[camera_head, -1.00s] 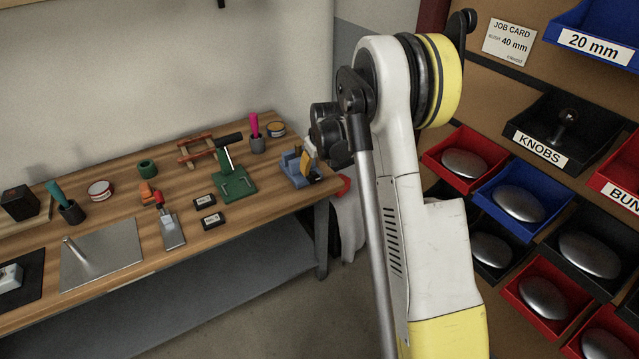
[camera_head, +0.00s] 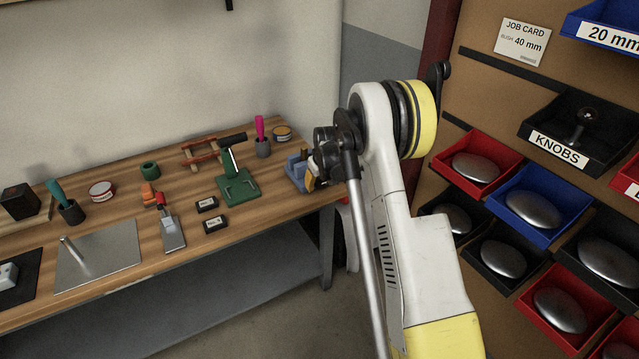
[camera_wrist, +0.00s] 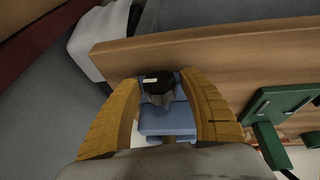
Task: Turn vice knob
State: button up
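The blue vice (camera_head: 297,167) sits at the right end of the workbench. In the wrist view its blue body (camera_wrist: 165,122) lies between my fingers, near the bench edge. A dark round knob (camera_wrist: 158,84) with a pale mark on top shows at the vice's edge-side end. My gripper (camera_wrist: 163,76) is open, its two yellow fingers standing on either side of the knob with gaps visible. I cannot tell its exact height above the knob. In the head view my gripper (camera_head: 312,180) is at the vice, mostly hidden by my wrist.
A green press (camera_head: 237,185) stands beside the vice on the workbench (camera_head: 190,205); its green base also shows in the wrist view (camera_wrist: 285,103). Bins, including one marked KNOBS (camera_head: 557,150), fill the right wall.

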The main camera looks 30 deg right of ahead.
jog(key=c, duration=0.8)
jog(key=shift+o, duration=0.2)
jog(key=shift+y, duration=0.3)
jog(key=m+y, duration=0.1)
jog(key=y, duration=0.3)
jog(key=shift+d, duration=0.15)
jog(key=m+y, duration=0.1)
jog(key=y, duration=0.4)
jog(key=shift+y, duration=0.3)
jog(key=o, duration=1.2)
